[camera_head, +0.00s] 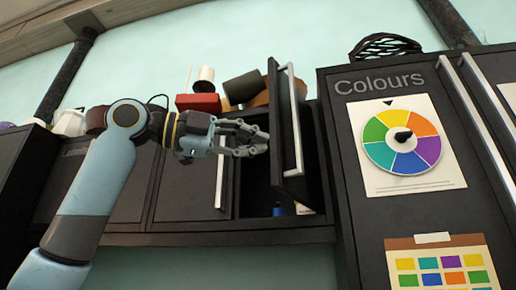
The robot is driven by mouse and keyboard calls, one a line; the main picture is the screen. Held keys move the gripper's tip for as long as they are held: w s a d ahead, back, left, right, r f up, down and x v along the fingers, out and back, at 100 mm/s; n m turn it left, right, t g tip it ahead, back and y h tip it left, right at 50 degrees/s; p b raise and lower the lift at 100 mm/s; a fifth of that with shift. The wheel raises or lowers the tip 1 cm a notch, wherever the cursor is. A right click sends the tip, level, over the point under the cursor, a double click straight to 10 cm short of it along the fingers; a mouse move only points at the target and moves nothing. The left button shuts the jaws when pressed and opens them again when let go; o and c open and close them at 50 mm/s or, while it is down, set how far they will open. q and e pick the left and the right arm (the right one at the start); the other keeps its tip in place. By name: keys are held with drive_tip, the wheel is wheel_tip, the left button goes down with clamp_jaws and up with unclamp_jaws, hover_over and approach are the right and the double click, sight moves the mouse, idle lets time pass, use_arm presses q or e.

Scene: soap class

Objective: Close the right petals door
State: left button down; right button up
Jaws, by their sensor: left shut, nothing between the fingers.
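A dark cabinet door (277,130) with a long pale vertical handle (294,120) stands swung open in the middle of the view. Behind it the cabinet's dark inside shows, with a small blue item (279,211) low down. My left gripper (266,142) is shut and empty. Its fingertips are just left of the open door in the picture; I cannot tell whether they touch it. The neighbouring door (182,190) on the left, with its own pale handle (219,172), is partly hidden by my gripper. My right gripper is not in view.
A red block (198,103), a dark green cylinder (242,87) and a white cup (206,74) stand on top of the cabinet. To the right is a tall dark cabinet marked "Colours" (350,225) with a colour wheel sheet (403,145) and long pale handles.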

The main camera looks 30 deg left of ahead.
sight(276, 156)
use_arm(q)
drive_tip(key=w+p, duration=0.1)
drive_tip(key=w, duration=0.1)
drive_tip(key=w+d+p, duration=0.1)
drive_tip(key=w, duration=0.1)
drive_tip(key=w+d+p, duration=0.1)
drive_tip(key=w, duration=0.1)
drive_tip(key=shift+w, duration=0.1)
drive_tip(key=shift+w+a, duration=0.1)
drive_tip(key=shift+a, duration=0.05)
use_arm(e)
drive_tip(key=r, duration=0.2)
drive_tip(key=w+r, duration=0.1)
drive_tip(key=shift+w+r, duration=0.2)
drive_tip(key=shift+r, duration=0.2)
use_arm(q)
drive_tip(key=shift+a, duration=0.1)
